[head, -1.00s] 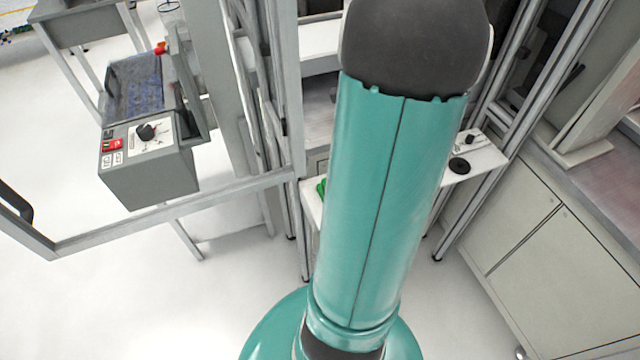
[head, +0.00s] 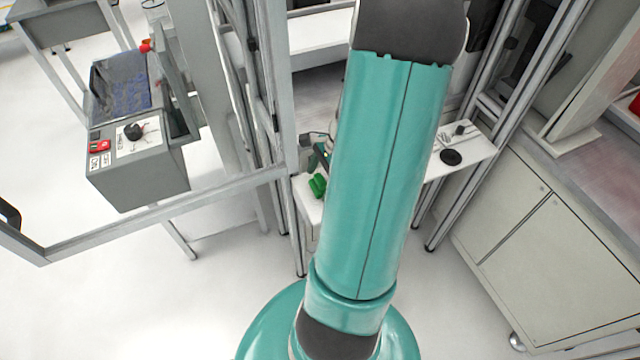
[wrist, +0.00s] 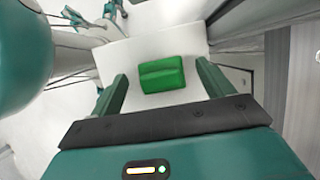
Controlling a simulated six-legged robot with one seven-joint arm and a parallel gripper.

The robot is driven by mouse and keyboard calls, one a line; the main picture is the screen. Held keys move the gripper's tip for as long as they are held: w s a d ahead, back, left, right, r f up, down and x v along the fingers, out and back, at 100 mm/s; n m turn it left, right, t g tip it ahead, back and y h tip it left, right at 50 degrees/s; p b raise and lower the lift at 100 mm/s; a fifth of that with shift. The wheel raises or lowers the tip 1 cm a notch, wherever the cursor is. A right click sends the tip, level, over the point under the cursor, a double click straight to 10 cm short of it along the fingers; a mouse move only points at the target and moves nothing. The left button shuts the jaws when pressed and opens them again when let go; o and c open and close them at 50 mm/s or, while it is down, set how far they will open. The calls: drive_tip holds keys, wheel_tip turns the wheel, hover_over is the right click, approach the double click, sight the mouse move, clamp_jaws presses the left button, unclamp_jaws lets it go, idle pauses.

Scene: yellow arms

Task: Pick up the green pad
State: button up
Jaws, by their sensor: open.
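The green pad (wrist: 162,74) lies on a white surface (wrist: 120,55) in the wrist view, ahead of my gripper and between the lines of its fingers. My gripper (wrist: 160,88) is open, with one finger on each side of the picture and nothing held between them. In the head view the green pad (head: 317,186) shows as a small green shape on the white shelf (head: 308,208), just left of my teal arm. Part of my gripper (head: 322,155) shows just above the pad there; the arm hides most of the shelf.
A grey control box (head: 135,165) with a knob and red switch stands at the left. Metal frame posts (head: 275,120) rise close to the shelf on its left. A black disc (head: 451,157) lies on the shelf's right part. A cabinet (head: 560,240) stands at the right.

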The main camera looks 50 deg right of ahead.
drive_tip(key=shift+f, duration=0.3)
drive_tip(key=c, duration=1.1)
drive_tip(key=shift+r, duration=0.1)
drive_tip(key=shift+r, duration=0.45)
drive_tip(key=shift+w+r, duration=0.1)
drive_tip(key=shift+r, duration=0.85)
drive_tip(key=s+a+r, duration=0.6)
drive_tip(key=s, duration=0.1)
drive_tip(key=s+a+r, duration=0.3)
drive_tip(key=s+r, duration=0.1)
